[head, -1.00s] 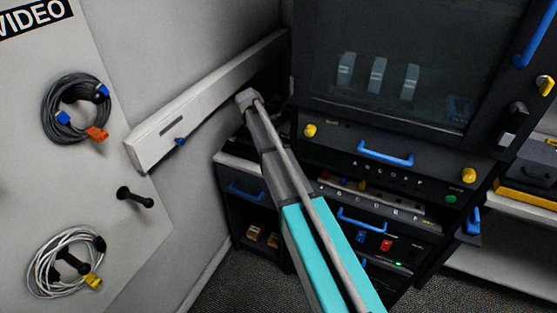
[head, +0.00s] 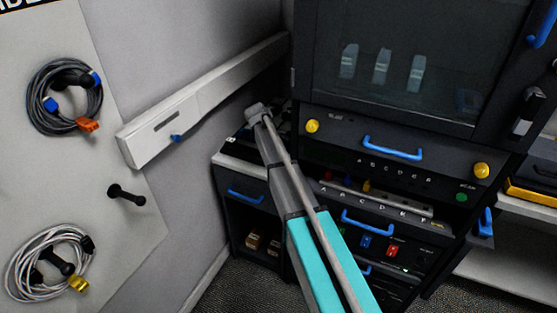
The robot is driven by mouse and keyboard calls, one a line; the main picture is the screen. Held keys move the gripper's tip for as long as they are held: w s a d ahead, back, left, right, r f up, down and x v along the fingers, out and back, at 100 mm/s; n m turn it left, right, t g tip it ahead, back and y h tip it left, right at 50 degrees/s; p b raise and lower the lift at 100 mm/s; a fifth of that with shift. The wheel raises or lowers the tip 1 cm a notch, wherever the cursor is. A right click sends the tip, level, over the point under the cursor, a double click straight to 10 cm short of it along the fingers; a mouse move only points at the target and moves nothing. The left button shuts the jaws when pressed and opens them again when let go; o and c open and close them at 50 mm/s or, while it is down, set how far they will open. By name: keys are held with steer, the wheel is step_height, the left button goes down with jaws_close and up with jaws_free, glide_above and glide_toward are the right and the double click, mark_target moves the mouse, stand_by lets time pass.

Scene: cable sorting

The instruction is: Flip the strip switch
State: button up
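A pale strip (head: 385,200) lies in an open bay of the dark rack, with small red, blue and yellow parts near its left end. I cannot tell which part is its switch. No gripper fingers can be made out.
A wall board at left holds a grey cable coil (head: 65,97), a white coil (head: 50,262) and a black peg (head: 126,195). A white wall trunking (head: 205,95) runs toward the rack. Blue handles (head: 393,148) stick out from the rack. Carpet shows below.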

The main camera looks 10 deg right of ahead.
steer(key=shift+d+f, duration=0.1)
steer(key=shift+f, duration=0.05)
steer(key=c, duration=1.1)
steer(key=shift+w+g+y, duration=0.1)
steer(key=shift+g+y, duration=0.4)
steer(key=shift+g, duration=0.1)
steer(key=shift+c, duration=0.2)
steer(key=o, duration=1.1)
steer(key=shift+o, duration=0.2)
steer(key=shift+h, duration=0.3)
